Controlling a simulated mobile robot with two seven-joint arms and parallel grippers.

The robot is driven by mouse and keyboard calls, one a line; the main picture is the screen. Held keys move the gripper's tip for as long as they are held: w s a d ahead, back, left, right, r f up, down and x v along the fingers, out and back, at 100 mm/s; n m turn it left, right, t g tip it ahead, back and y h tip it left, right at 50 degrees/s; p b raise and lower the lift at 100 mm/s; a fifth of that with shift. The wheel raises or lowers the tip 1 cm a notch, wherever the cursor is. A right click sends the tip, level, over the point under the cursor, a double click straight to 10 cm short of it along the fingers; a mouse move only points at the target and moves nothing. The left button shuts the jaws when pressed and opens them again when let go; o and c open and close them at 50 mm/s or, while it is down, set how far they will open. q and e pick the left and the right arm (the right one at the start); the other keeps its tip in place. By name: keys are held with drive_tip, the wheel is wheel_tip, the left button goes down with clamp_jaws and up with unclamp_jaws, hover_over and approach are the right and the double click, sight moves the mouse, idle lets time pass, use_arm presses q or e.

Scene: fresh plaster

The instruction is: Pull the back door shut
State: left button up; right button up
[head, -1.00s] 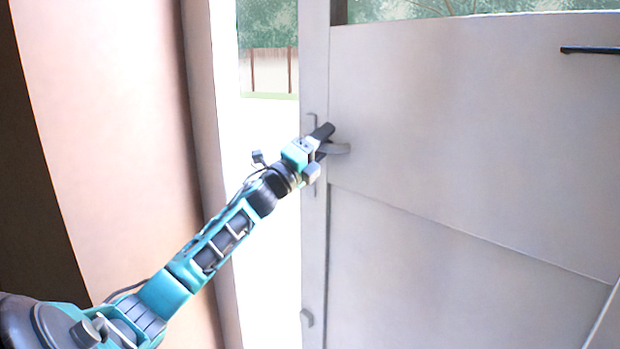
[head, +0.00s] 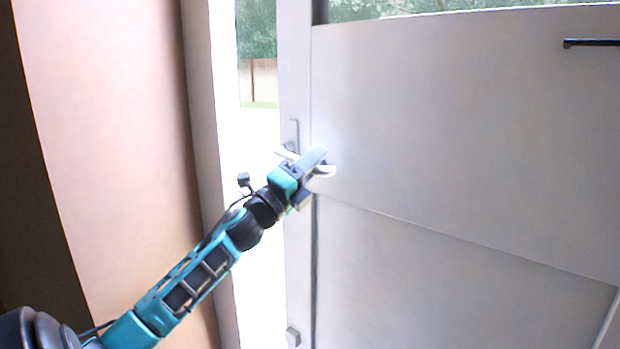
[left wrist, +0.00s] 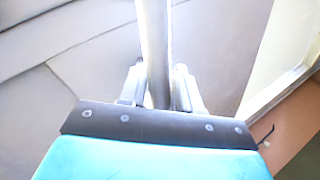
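The back door (head: 450,120) is a pale panelled door with a window at its top. It stands ajar, with a bright strip of outdoors between its edge and the frame. Its lever handle (head: 328,171) is partly hidden by my left gripper (head: 318,162). In the left wrist view the handle (left wrist: 155,45) runs as a bar between the two fingers of my left gripper (left wrist: 158,90), which are closed around it. My right gripper is in neither view.
The door frame (head: 203,120) and a pinkish wall (head: 110,130) stand at the left, close to my left arm. A dark bar (head: 592,43) is fixed high on the door at the right. A fence and trees show outside.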

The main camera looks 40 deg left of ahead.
use_arm(q)
drive_tip(key=shift+s+d+f, duration=0.3)
drive_tip(key=shift+s+f, duration=0.15)
drive_tip(key=shift+s, duration=0.2)
drive_tip(key=shift+s+d+f, duration=0.3)
drive_tip(key=shift+s+f, duration=0.1)
drive_tip(key=shift+s, duration=0.2)
